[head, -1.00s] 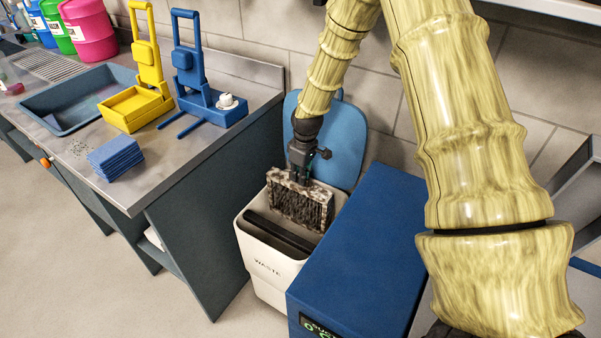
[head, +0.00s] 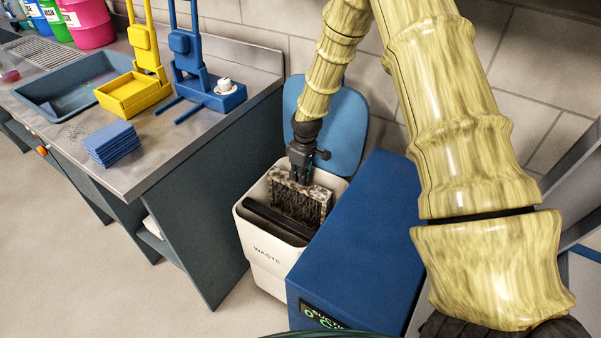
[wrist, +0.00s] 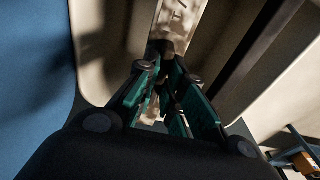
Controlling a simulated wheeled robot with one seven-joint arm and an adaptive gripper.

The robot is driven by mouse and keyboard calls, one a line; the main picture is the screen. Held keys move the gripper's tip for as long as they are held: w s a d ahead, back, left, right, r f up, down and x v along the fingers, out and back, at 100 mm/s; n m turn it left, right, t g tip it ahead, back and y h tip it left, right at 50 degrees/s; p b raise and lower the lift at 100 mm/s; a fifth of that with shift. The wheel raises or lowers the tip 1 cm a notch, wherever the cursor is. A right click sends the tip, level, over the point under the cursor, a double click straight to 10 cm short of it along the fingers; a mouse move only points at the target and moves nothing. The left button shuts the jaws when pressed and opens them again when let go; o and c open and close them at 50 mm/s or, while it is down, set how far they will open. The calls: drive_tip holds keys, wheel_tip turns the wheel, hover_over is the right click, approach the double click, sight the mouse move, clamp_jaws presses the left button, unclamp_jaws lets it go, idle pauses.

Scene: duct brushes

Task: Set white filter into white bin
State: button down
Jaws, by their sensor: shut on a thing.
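The white filter (head: 301,205) is a rectangular panel with a pale mottled frame and dark, dirty pleats. It hangs upright in the mouth of the white bin (head: 268,261), which is marked WASTE, with its lower part below the rim. My gripper (head: 300,177) is above the bin's opening and is shut on the filter's top edge. In the wrist view the fingers (wrist: 166,75) close on the pale filter (wrist: 181,20), with the bin's inner walls around it. The filter's bottom edge and the bin's floor are hidden.
The bin's blue lid (head: 335,122) stands open behind. A dark bar (head: 278,222) crosses the bin's mouth in front of the filter. A blue cabinet (head: 365,240) stands close on the right. A steel counter (head: 190,135) with blue pads (head: 111,143) is at left.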

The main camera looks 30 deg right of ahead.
sight(300, 196)
drive_tip(key=shift+f+b, duration=2)
drive_tip(key=shift+f, duration=3.45)
drive_tip(key=c, duration=1.5)
unclamp_jaws()
drive_tip(key=shift+o, duration=0.2)
drive_tip(key=shift+r, duration=0.1)
drive_tip(key=r, duration=0.7)
drive_tip(key=s+r, duration=0.1)
drive_tip(key=r, duration=0.3)
drive_tip(key=shift+d+r, duration=0.3)
drive_tip(key=shift+r+p, duration=2.2)
drive_tip(key=shift+r, duration=0.4)
